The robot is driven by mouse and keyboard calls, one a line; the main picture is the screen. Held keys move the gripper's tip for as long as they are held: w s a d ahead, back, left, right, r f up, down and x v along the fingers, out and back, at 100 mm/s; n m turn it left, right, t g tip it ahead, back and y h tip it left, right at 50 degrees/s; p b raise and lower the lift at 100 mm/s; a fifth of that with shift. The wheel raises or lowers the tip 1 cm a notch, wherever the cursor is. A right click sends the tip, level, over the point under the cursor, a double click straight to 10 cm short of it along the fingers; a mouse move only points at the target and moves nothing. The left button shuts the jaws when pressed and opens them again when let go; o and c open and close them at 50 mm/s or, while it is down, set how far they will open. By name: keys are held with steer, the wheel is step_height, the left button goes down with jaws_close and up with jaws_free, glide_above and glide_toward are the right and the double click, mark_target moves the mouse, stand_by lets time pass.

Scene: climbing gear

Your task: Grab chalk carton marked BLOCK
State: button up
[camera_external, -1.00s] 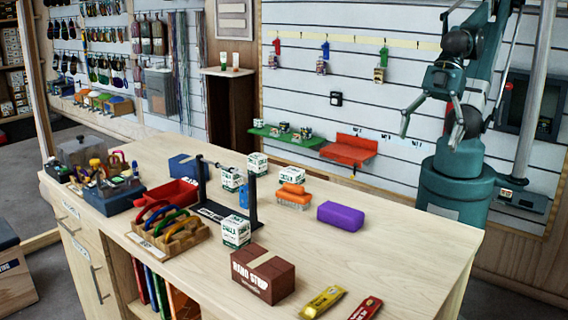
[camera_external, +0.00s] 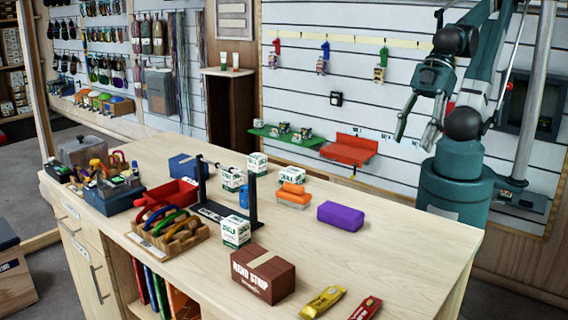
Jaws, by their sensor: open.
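Several small white-and-green cartons stand on the wooden bench; their print is too small to tell which one reads BLOCK. One carton (camera_external: 236,231) is at the front beside the brown box. Another carton (camera_external: 257,164) is at the back, and a further carton (camera_external: 292,174) lies to its right behind the orange blocks. One more carton (camera_external: 232,180) is partly behind the black frame. My gripper (camera_external: 417,134) is open and empty, in the air beyond the bench's back right edge, well apart from all the cartons.
A black upright frame (camera_external: 252,204) stands mid-bench. Near the cartons are orange blocks (camera_external: 293,195), a purple block (camera_external: 341,215) and a brown box (camera_external: 263,274). A wooden rack (camera_external: 174,238) and a red bin (camera_external: 172,193) are left. The bench's right side is clear.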

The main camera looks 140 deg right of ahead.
steer(key=w+d+m+g+h+b, duration=0.2)
steer(key=w+d+m, duration=0.35)
steer(key=d, duration=0.75)
steer(key=m+g+h+b, duration=0.2)
steer(key=m+g+b, duration=0.3)
steer(key=m, duration=0.7)
glide_above(259, 156)
steer(key=a, duration=0.3)
steer(key=f, duration=1.1)
steer(key=shift+w+d+f, duration=0.15)
steer(key=shift+w+f, duration=0.1)
steer(key=shift+f, duration=0.1)
steer(key=shift+s+d+f, duration=0.1)
steer(key=shift+d, duration=0.15)
steer(key=shift+f, duration=0.1)
steer(key=shift+x, duration=1.2)
steer(key=shift+f, duration=0.1)
steer(key=shift+b+x, duration=1.1)
steer(key=shift+x, duration=1.4)
